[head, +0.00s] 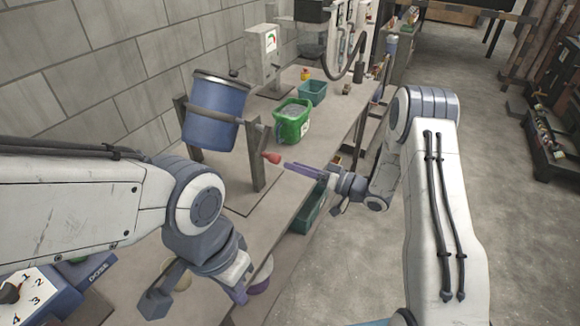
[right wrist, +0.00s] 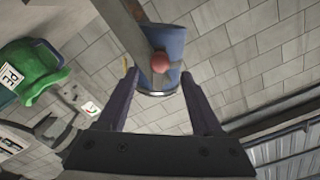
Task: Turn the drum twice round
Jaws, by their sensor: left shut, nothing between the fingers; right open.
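The blue drum (head: 213,115) hangs slightly tilted in a metal frame on the bench. A crank with a red knob (head: 271,157) sticks out on its right side. My right gripper (head: 286,164) is open, its fingers pointing at the red knob. In the right wrist view, the knob (right wrist: 159,62) appears ahead between the open fingers (right wrist: 160,88), with the drum (right wrist: 172,42) behind it. I cannot tell whether the fingers are level with the knob. My left gripper (head: 240,292) is shut and empty, low over the bench's near part, away from the drum.
A green bucket (head: 292,122) stands right of the drum, with a teal bin (head: 312,92) behind it. A blue box with numbers (head: 35,295) is at the near left. A dial machine (head: 264,52) stands at the back. Open floor (head: 520,200) lies to the right.

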